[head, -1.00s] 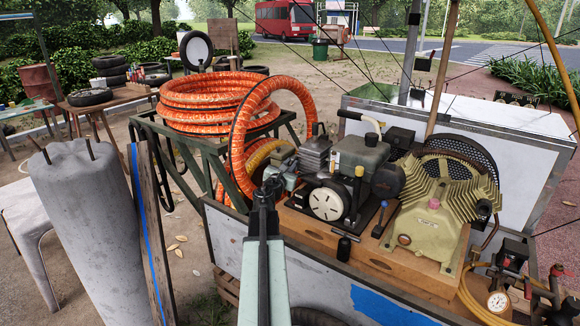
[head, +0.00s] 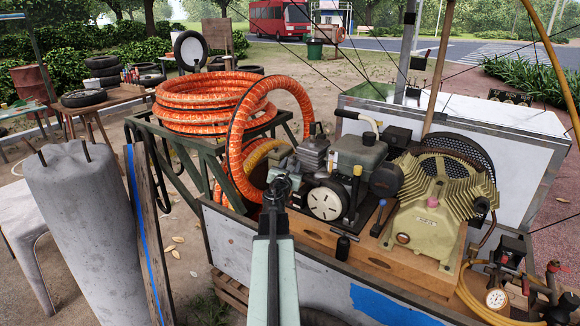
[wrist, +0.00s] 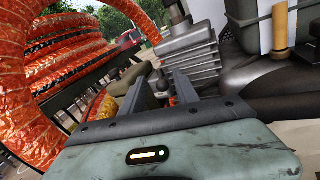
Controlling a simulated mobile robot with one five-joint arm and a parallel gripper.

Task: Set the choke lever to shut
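The small engine (head: 357,153) stands on the wooden base of the cart, with a round pale cover on its front. My gripper (head: 279,184) is at its left end, close to the grey carburetor-side parts (head: 283,158). In the wrist view my gripper (wrist: 158,88) has two dark fingers apart, with a small grey post (wrist: 159,80) showing between or just beyond them. I cannot tell whether they touch it, or whether it is the choke lever. A yellow-topped lever (head: 357,172) and a blue-topped lever (head: 381,204) stand at the engine's front right.
Coiled orange hose (head: 215,100) lies on a green rack, and one loop (head: 237,150) hangs close left of my gripper. A finned tan compressor (head: 432,215) stands right of the engine. A concrete post (head: 85,225) is at the left. A pressure gauge (head: 496,298) is at lower right.

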